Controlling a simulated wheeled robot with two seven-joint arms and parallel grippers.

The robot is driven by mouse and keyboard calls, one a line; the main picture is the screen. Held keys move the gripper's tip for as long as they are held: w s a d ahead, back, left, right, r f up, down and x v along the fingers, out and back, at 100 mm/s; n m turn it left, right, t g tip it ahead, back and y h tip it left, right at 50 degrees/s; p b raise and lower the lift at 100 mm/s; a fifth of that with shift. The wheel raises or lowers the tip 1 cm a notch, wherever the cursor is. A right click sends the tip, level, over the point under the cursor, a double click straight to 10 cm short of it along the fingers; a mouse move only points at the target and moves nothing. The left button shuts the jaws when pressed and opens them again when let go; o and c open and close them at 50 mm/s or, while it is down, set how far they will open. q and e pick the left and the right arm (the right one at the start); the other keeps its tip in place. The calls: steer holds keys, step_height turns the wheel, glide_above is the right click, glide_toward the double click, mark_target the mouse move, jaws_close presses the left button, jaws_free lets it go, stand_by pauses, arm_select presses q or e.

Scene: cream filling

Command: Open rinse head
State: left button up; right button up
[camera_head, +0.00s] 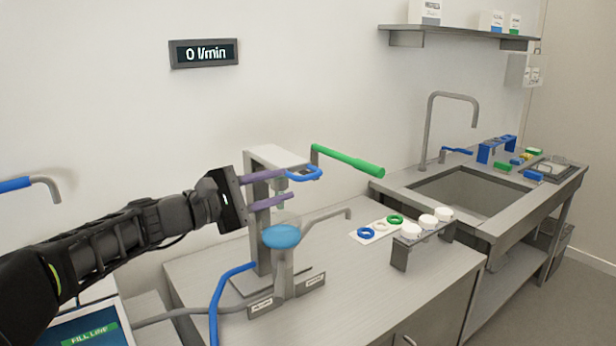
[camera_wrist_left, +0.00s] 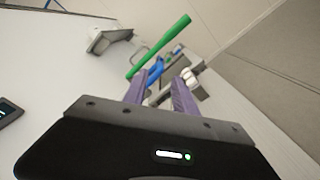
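A grey stand (camera_head: 270,157) on the counter bears a blue looped handle (camera_head: 306,175) and a long green lever (camera_head: 350,160). I cannot tell for certain which part is the rinse head. A display (camera_head: 204,53) on the wall reads 0 l/min. My left gripper (camera_head: 290,185) has its purple fingers apart at the stand, the upper tip close beside the blue handle. In the left wrist view, the blue handle (camera_wrist_left: 156,70) shows just past the gap of the gripper (camera_wrist_left: 162,76), with the green lever (camera_wrist_left: 160,46) above. Whether they touch is unclear. My right gripper is out of view.
A blue-topped fixture (camera_head: 282,237) and a bent grey spout (camera_head: 328,216) stand below the gripper. A blue hose (camera_head: 215,305) runs at the left. Rings on a plate (camera_head: 378,231) and a rack with white caps (camera_head: 410,236) lie right. A sink (camera_head: 468,190) is beyond.

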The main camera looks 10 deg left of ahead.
mark_target(309, 179)
arm_select(q)
steer(key=p+x, duration=0.2)
steer(key=x, duration=0.4)
steer(key=shift+w+d+r, duration=0.1)
steer(key=shift+d, duration=0.05)
steer(key=shift+w+d, duration=0.4)
steer(key=shift+w, duration=0.15)
steer(key=shift+c, duration=0.5)
steer(key=shift+f, duration=0.2)
steer(key=c, duration=0.6)
steer(key=shift+f, duration=0.1)
jaws_close()
